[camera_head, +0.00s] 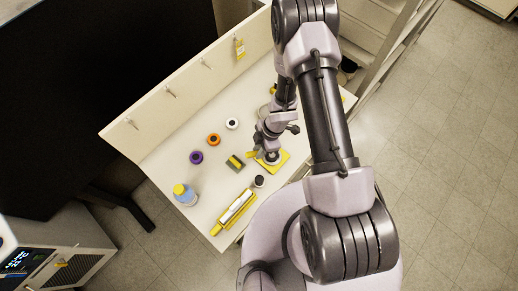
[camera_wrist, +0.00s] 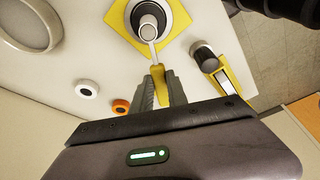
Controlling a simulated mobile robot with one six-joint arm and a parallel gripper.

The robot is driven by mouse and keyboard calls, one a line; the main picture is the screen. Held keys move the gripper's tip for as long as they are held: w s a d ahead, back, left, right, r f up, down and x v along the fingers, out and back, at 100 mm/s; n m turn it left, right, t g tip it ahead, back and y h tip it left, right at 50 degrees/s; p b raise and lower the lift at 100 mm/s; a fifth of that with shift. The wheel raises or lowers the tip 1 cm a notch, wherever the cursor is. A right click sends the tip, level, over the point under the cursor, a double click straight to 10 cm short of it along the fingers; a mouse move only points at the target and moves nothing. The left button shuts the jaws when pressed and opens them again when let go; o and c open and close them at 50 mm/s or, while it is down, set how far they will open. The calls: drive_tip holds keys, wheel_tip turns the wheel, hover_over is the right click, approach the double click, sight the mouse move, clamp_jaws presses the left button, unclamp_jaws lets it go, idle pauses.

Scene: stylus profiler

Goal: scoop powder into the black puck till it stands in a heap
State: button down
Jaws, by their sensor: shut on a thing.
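My gripper (camera_wrist: 158,96) is shut on the yellow handle of a scoop (camera_wrist: 157,74). In the head view my gripper hangs over the plate, mostly hiding the puck.
White (camera_head: 232,123), orange (camera_head: 213,139) and purple (camera_head: 196,157) round containers stand left of the plate. A yellow-grey block (camera_head: 235,162), a dark-topped jar (camera_head: 259,181), a yellow-ended silver roller (camera_head: 236,210) and a blue bottle (camera_head: 186,197) are near. A hook panel (camera_head: 190,82) backs the bench.

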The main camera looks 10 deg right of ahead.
idle(0.4)
drive_tip(key=shift+d+r+y+p, duration=0.15)
drive_tip(key=shift+r+y+p, duration=0.2)
drive_tip(key=shift+p, duration=0.65)
drive_tip(key=shift+r+p, duration=0.1)
drive_tip(key=shift+p, duration=0.25)
drive_tip(key=shift+d+f, duration=0.15)
drive_tip(key=shift+f, duration=0.05)
drive_tip(key=shift+r+y+p, duration=0.3)
drive_tip(key=shift+y+p, duration=0.05)
drive_tip(key=shift+y, duration=0.1)
drive_tip(key=shift+d+f, duration=0.15)
drive_tip(key=shift+w+d+r+y, duration=0.1)
drive_tip(key=shift+d+r+y, duration=0.15)
drive_tip(key=shift+y, duration=0.35)
drive_tip(key=shift+a, duration=0.1)
